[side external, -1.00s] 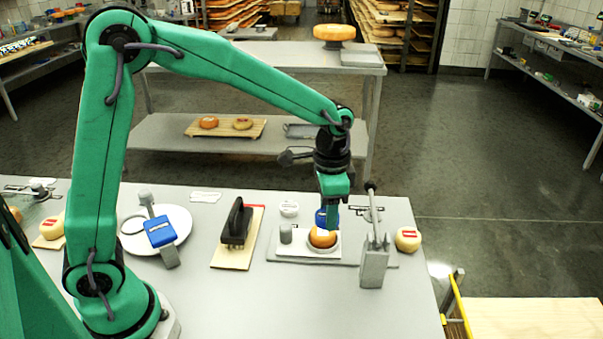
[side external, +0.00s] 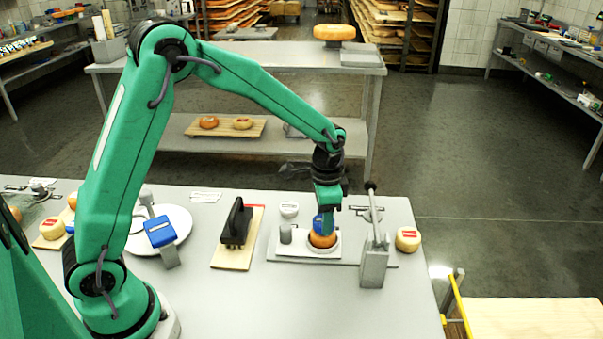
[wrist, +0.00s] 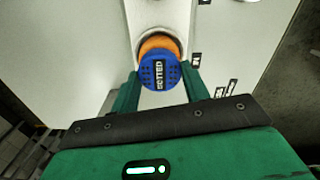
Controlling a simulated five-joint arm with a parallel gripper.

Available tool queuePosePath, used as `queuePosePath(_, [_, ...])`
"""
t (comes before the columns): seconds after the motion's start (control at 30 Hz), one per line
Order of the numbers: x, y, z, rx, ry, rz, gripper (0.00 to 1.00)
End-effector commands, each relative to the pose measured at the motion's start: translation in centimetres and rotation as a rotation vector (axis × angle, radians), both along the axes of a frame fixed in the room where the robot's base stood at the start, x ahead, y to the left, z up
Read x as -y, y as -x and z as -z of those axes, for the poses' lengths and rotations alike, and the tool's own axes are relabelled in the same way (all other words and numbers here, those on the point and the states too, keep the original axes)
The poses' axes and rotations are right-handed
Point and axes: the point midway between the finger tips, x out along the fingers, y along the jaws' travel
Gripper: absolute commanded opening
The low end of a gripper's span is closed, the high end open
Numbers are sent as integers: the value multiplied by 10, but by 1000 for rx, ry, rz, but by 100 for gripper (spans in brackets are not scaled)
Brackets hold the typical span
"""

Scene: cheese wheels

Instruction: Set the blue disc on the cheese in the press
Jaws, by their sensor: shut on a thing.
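In the side view my gripper (side external: 325,212) points down over the press, shut on the blue disc (side external: 319,223), which is partly hidden by the finger. The orange cheese (side external: 323,240) sits in the white press base (side external: 295,245), directly under or touching the disc; I cannot tell whether they touch. In the wrist view the cheese (wrist: 158,43) shows behind the disc's upper edge.
The press's upright grey post with a lever (side external: 374,262) stands just right of the cheese. A yellow cheese with a red label (side external: 408,239) lies farther right.

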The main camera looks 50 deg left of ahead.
Motion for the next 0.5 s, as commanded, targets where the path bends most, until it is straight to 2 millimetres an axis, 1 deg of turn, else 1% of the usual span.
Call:
queuePosePath(0.03, [0,0,5,-2,0,0,23])
queuePosePath(0.1, [0,0,8,-2,0,0,23])
queuePosePath(0.5, [0,0,10,0,0,0,23])
